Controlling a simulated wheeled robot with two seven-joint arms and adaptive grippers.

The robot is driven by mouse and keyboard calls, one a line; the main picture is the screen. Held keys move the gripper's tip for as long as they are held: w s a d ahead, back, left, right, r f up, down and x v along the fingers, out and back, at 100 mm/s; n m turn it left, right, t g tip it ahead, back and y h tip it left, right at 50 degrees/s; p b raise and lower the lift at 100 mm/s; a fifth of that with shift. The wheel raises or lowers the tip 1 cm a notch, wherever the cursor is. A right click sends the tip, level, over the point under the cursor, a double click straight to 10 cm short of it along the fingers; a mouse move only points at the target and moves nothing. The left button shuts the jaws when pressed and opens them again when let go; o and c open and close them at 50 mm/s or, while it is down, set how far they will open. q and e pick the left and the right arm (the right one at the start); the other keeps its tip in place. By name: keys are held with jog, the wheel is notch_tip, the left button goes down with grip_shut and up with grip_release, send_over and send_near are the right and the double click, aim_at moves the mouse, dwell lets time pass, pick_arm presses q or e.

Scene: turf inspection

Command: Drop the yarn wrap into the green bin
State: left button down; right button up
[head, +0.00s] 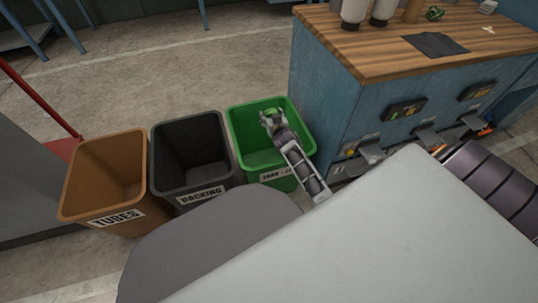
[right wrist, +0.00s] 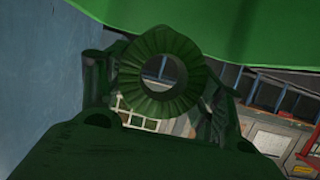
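My right gripper (head: 271,120) is over the mouth of the green bin (head: 241,128), with its fingers around a small green yarn wrap (head: 270,112). In the right wrist view the yarn wrap (right wrist: 131,66) is a ridged green ring with an open centre. It sits between the two fingers (right wrist: 158,85), which appear closed on its sides. The green bin's wall (right wrist: 245,25) fills the top of that view. The bin's label is partly hidden by my arm. My left gripper is not in view.
A black bin (head: 190,150) labelled BACKING and a brown bin (head: 105,175) labelled TUBES stand left of the green one. A blue workbench with a wooden top (head: 385,62) stands close on the right, holding a dark cloth (head: 436,45) and a green item (head: 434,14).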

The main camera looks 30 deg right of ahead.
jog(key=o, duration=0.5)
jog(key=shift+s, duration=0.1)
jog(key=v, duration=1.1)
jog(key=shift+s+r, duration=0.25)
jog(key=shift+s, duration=0.05)
jog(key=shift+a, duration=0.15)
jog(key=shift+s, duration=0.1)
dwell(1.0)
